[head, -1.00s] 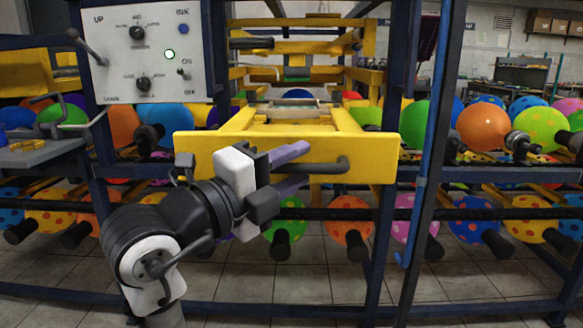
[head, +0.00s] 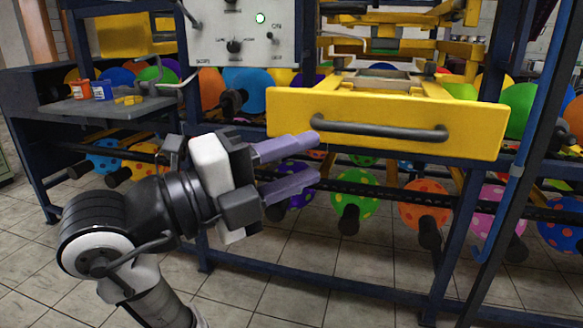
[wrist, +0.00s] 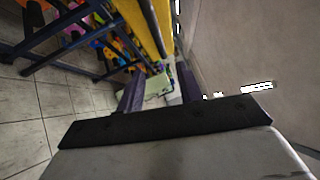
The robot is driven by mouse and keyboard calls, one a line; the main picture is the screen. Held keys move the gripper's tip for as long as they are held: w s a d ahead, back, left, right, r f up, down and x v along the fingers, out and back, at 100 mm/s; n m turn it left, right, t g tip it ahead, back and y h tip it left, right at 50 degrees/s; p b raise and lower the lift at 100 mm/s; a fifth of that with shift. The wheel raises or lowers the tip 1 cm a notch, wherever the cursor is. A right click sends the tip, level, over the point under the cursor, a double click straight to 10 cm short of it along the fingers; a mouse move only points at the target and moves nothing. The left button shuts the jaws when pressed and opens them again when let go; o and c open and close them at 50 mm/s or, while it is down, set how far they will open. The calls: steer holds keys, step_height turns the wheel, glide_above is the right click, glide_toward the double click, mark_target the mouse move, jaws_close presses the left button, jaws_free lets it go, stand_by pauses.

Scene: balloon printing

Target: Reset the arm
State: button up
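My gripper (head: 303,167) is in the middle of the head view, its two purple fingers spread apart with nothing between them. The fingers point right, toward the space just below and in front of the yellow drawer front (head: 390,124). The drawer's dark bar handle (head: 380,130) is above and to the right of the fingertips, apart from them. In the wrist view my gripper (wrist: 160,90) also shows two separated fingers with an empty gap. The yellow drawer front (wrist: 143,28) runs along the top there.
A control panel (head: 205,45) with knobs and a lit indicator stands at upper left. A grey side table (head: 105,106) holds an orange cup (head: 81,88) and a blue cup (head: 102,90). Balloons on dark nozzles line the blue frame. Tiled floor (head: 270,275) in front is clear.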

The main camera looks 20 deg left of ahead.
steer(key=shift+s+a, duration=0.2)
stand_by(0.3)
